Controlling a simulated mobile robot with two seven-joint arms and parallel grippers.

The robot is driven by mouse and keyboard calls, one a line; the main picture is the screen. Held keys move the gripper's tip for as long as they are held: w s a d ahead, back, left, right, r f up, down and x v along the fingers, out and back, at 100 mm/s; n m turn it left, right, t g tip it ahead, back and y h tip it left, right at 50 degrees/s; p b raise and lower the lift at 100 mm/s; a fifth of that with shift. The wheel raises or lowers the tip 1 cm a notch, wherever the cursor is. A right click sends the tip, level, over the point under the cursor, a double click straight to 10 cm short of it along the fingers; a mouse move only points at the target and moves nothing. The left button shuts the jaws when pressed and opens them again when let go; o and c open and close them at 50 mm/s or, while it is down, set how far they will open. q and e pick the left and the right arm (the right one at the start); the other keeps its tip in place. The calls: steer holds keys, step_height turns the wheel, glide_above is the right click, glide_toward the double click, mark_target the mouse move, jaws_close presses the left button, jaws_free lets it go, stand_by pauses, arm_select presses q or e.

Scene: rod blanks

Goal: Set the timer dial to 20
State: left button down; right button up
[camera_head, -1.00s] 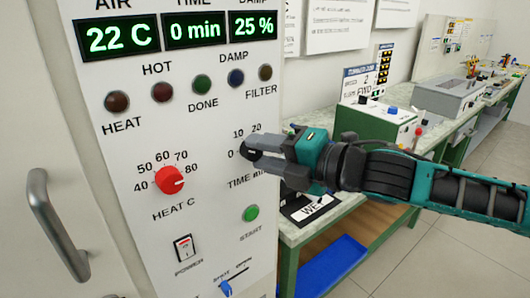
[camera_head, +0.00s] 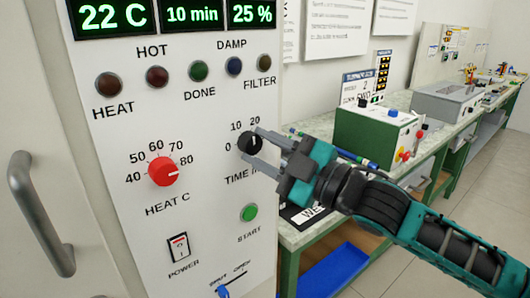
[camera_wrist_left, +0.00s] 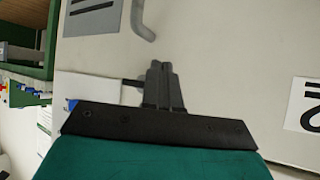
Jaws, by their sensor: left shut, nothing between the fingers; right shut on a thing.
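The black timer dial (camera_head: 249,142) is on the white control panel, under the marks 10 and 20 and right of the mark 0. The time display (camera_head: 193,14) above reads 10 min. My right gripper (camera_head: 256,147) comes from the right and is shut on the dial, one finger at its upper right and one at its lower side. A light pointer mark shows faintly on the dial's face. My left gripper (camera_wrist_left: 160,72) shows only in the left wrist view, its two fingers together and empty.
The red heat dial (camera_head: 163,171) is left of the timer dial, and the green start button (camera_head: 249,212) is below it. A power switch (camera_head: 178,247) and blue lever (camera_head: 223,291) are lower. A door handle (camera_head: 40,215) stands out at left. A workbench (camera_head: 310,232) stands at right.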

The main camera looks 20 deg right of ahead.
steer(key=m+t, duration=0.1)
steer(key=m, duration=0.2)
steer(key=shift+f+m, duration=0.1)
steer(key=shift+m, duration=0.2)
steer(key=shift+a+m+t+h+p, duration=0.1)
steer(key=shift+m+t+h+p, duration=0.4)
steer(key=shift+m, duration=0.8)
steer(key=shift+a+m+t+h+p, duration=0.1)
steer(key=shift+m+t+h+p, duration=0.35)
steer(key=shift+m, duration=0.85)
steer(key=o, duration=1)
steer(key=shift+f, duration=0.1)
steer(key=shift+s, duration=0.15)
